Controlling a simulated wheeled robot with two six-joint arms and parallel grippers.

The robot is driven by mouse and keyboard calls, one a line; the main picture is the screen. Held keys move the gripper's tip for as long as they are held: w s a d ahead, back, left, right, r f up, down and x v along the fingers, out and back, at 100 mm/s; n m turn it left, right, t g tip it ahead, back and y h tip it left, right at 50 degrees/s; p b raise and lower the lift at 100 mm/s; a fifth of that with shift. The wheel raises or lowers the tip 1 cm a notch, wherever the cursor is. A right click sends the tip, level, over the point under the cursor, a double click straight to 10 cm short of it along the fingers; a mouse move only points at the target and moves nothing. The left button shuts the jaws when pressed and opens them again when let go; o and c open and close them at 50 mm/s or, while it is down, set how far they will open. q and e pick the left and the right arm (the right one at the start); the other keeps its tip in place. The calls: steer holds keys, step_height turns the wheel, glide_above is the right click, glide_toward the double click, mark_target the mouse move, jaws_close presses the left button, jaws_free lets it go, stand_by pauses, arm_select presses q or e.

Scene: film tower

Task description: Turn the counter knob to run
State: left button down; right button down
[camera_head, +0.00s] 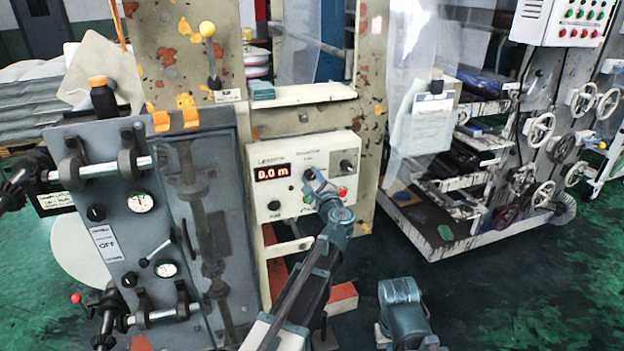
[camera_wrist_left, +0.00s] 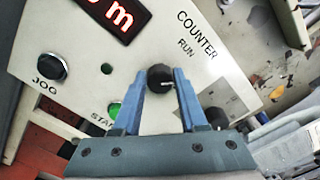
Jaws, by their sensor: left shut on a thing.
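The counter knob (camera_wrist_left: 160,77) is a small round black knob on a cream control panel (camera_head: 262,150). The words COUNTER and RUN are printed beside it in the left wrist view. My left gripper (camera_wrist_left: 160,76) has one finger on each side of the knob and is shut on it. In the head view my left gripper (camera_head: 311,183) reaches the panel front and hides most of the knob. I cannot make out the knob's pointer direction clearly. The red display (camera_head: 272,173) reads 0.0 m.
A black JOG button (camera_wrist_left: 50,68), a green start button (camera_wrist_left: 115,109) and another black knob (camera_wrist_left: 216,117) lie close around. A red button (camera_head: 342,192) is on the panel's right. A grey machine with a gauge (camera_head: 141,202) stands left. Green floor is open at right.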

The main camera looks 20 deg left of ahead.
arm_select(q)
steer(key=n, duration=0.4)
steer(key=shift+f, duration=0.1)
steer(key=shift+n, duration=1.8)
steer(key=shift+s+n, duration=0.1)
steer(key=shift+n, duration=0.2)
steer(key=shift+c, duration=2.3)
jaws_free()
steer(key=v, duration=1.3)
steer(key=shift+s+d, duration=0.25)
steer(key=shift+s, duration=0.05)
